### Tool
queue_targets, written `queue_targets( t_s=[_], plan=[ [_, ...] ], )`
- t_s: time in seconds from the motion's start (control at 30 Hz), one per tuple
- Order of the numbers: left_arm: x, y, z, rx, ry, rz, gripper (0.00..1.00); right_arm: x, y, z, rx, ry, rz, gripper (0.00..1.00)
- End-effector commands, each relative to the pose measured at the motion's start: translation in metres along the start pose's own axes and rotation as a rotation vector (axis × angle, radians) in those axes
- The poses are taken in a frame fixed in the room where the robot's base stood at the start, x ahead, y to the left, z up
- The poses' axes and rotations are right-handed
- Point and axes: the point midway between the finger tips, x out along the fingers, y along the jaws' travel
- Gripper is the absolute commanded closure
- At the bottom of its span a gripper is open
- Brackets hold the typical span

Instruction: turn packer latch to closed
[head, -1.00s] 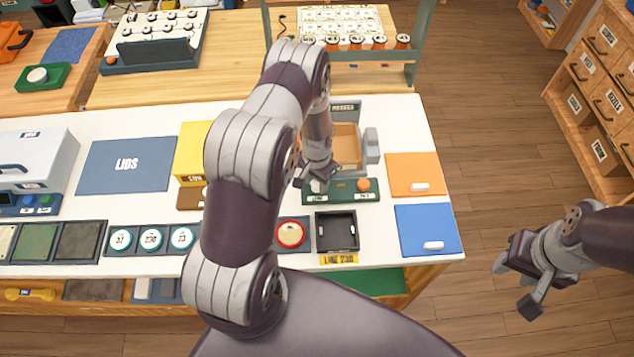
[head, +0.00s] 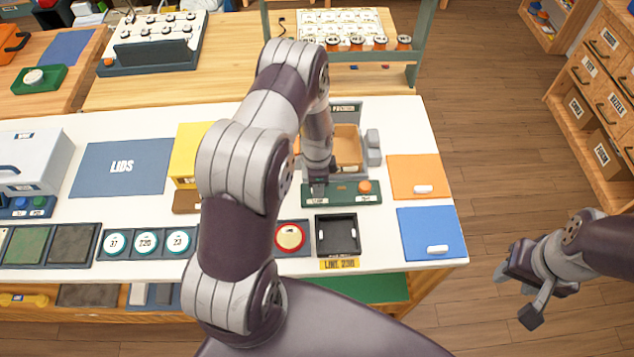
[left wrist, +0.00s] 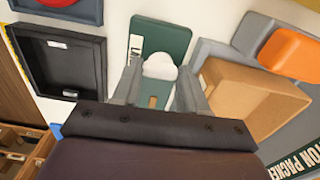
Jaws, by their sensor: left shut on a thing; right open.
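The packer (head: 345,108) is a grey machine with an open tan carton (head: 348,145), behind a dark green panel (head: 345,198) on the white counter. In the left wrist view, a white knob (left wrist: 160,66), apparently the packer latch, stands on the green panel (left wrist: 172,38) near a white label. My left gripper (left wrist: 160,90) points down with its fingers on both sides of this knob, shut on it. In the head view, my left gripper (head: 318,188) hides the knob. My right gripper (head: 515,290) is open and empty over the floor at the right.
An orange button (head: 365,187) sits on the panel's right end. A black tray (head: 338,234) and a red round piece (head: 290,237) lie in front. Orange (head: 418,176) and blue mats (head: 431,232) lie at the right. The packer's carton (left wrist: 245,95) is close beside my left fingers.

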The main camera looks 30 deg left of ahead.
Motion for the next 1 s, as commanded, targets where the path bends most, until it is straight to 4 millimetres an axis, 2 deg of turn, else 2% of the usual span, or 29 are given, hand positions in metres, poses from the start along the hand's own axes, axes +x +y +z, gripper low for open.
queue_targets(
  t_s=[0.67,0.7,0.77,0.8,1.0],
  plan=[
    [-0.0016,-0.0019,-0.0006,0.063,0.002,-0.005,0.88,0.0017,0.0000,0.0002,0.000,0.000,0.000,0.57],
    [-0.0015,-0.0019,-0.0006,0.063,0.002,-0.005,0.54,0.0017,0.0000,0.0002,0.000,0.000,0.000,0.57],
    [-0.0015,-0.0018,-0.0006,0.062,0.002,-0.005,0.35,0.0017,0.0000,0.0002,0.000,0.000,0.000,0.57],
    [-0.0013,-0.0016,-0.0005,0.062,0.001,-0.004,0.32,0.0017,0.0000,0.0002,0.000,0.000,0.000,0.57],
    [-0.0007,-0.0009,-0.0003,0.061,0.001,-0.002,0.32,0.0019,0.0000,0.0002,0.000,0.000,0.000,0.57]
  ],
)
